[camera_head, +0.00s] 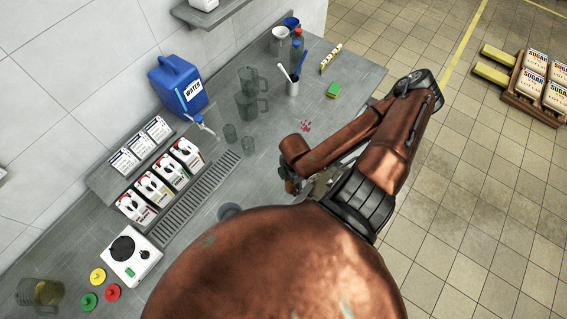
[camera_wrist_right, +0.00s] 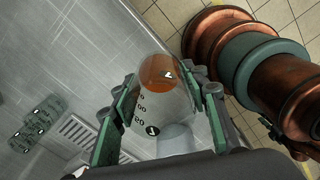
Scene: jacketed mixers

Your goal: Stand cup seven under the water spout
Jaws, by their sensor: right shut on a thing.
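In the right wrist view a clear cup (camera_wrist_right: 172,100) with graduation marks and an orange patch is between the fingers of my right gripper (camera_wrist_right: 160,100), which is shut on it. A small dark mark on the cup may be its number, but I cannot read it surely. In the head view the right gripper and this cup are hidden behind my copper arm. My left gripper is in neither view.
Two small cups (camera_head: 230,133) (camera_head: 248,146) stand near the spout, with glass jugs (camera_head: 246,106) behind. A drip grate (camera_head: 195,198) runs before several ingredient boxes (camera_head: 187,153). A round grey object (camera_head: 229,210) is partly hidden by my arm. A sponge (camera_head: 333,90) lies farther along the counter.

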